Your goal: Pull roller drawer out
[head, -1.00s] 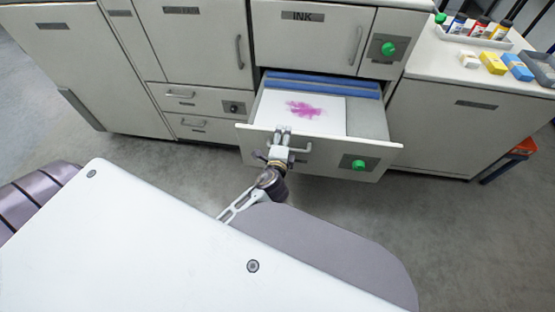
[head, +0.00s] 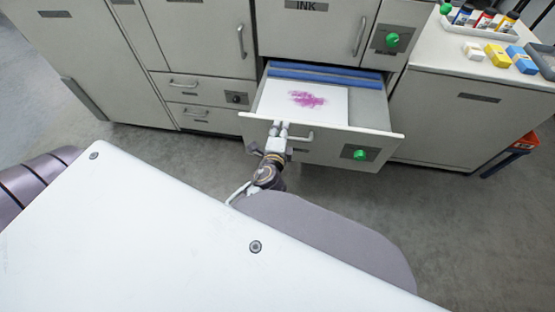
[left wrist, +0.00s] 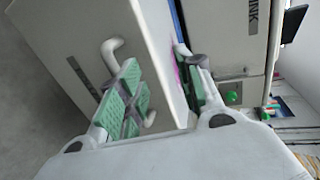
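The roller drawer (head: 335,150) stands pulled out of the cabinet below the INK door. It holds a white sheet (head: 275,97) with a pink smear and a blue roller-like bar (head: 325,74) at its back. A bar handle (head: 303,138) and a green knob (head: 360,154) are on its front. My left gripper (head: 279,124) is at the front's top edge, left of the handle's middle. In the left wrist view its green-padded fingers (left wrist: 160,88) are wide apart. One is outside by the handle, the other on the inner side of the front panel. My right gripper is not in view.
Small closed drawers (head: 205,98) are at the left. A white counter (head: 440,52) at the right carries bottles in a tray and coloured blocks. An orange item on a blue stand (head: 522,142) is at far right. The floor before the drawer is clear.

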